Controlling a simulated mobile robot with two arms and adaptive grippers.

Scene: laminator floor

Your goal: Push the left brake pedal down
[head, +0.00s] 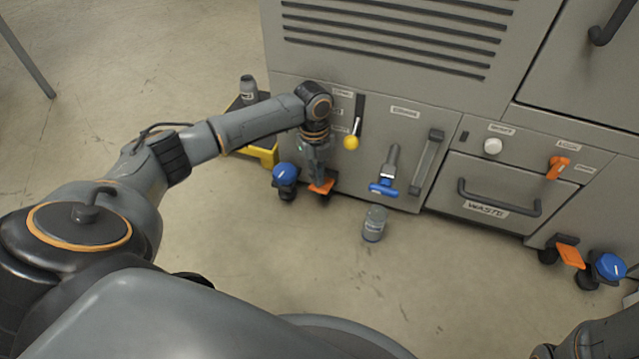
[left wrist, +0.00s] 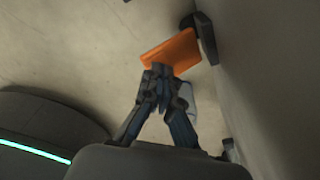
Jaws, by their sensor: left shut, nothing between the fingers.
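The left brake pedal (head: 322,187) is a small orange plate at the caster by the machine's lower left corner. It also shows in the left wrist view (left wrist: 175,50), just beyond the fingertips. My left gripper (head: 317,178) points down over the pedal, shut and empty. In the left wrist view its closed fingertips (left wrist: 160,72) overlap the pedal's near edge; I cannot tell whether they touch it. The gripper hides part of the pedal in the head view. My right gripper is not in view.
A blue-capped foot (head: 286,174) stands left of the pedal. A yellow-knobbed lever (head: 351,142) and a blue-handled valve (head: 384,186) are on the panel to the right. A grey canister (head: 374,224) stands on the floor. Another orange pedal (head: 570,256) is at far right.

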